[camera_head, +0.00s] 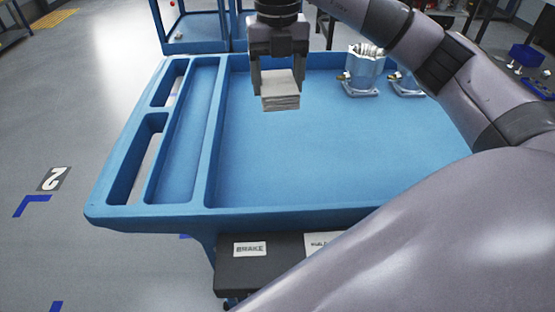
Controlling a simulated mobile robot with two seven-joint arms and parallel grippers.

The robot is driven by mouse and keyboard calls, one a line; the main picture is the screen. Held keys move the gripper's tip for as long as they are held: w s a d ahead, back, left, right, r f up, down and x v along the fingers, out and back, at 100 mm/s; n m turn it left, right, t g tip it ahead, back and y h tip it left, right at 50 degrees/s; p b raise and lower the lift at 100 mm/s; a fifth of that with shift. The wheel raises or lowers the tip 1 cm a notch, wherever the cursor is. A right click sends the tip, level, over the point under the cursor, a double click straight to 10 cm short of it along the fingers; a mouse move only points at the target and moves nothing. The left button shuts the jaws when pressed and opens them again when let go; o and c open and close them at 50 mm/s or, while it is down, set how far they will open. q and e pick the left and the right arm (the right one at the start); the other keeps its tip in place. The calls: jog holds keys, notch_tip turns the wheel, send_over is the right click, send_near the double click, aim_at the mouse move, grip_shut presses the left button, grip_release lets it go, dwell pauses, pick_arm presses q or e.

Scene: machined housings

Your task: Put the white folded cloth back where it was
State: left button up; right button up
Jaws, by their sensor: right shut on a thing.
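The white folded cloth (281,97) is a small stacked block of layers with a pale top. My right gripper (279,75) points down and is shut on the cloth, one finger at each side. The cloth is over the far part of the blue cart's tray (300,165); I cannot tell whether it touches the tray floor or hangs just above it. My left gripper does not show in the head view.
Two machined metal housings (361,77) stand at the tray's far right, one partly behind my arm. Narrow compartments (183,135) run along the tray's left side. The tray's middle is clear. A dark shelf with labels (249,249) sits below the near edge.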

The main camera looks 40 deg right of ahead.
aim_at(278, 167)
jog(key=shift+w+d+r+m, duration=0.1)
jog(key=shift+w+d+m, duration=0.05)
jog(key=shift+m, duration=0.25)
jog(key=shift+f, duration=0.25)
notch_tip(278, 167, down, 19)
jog(key=shift+f+b, duration=0.2)
jog(key=shift+b, duration=0.2)
jog(key=shift+f, duration=0.1)
jog(key=shift+f, duration=0.15)
jog(key=o, duration=0.9)
jog(key=shift+o, duration=0.2)
notch_tip(278, 167, up, 12)
jog(key=shift+r, duration=0.25)
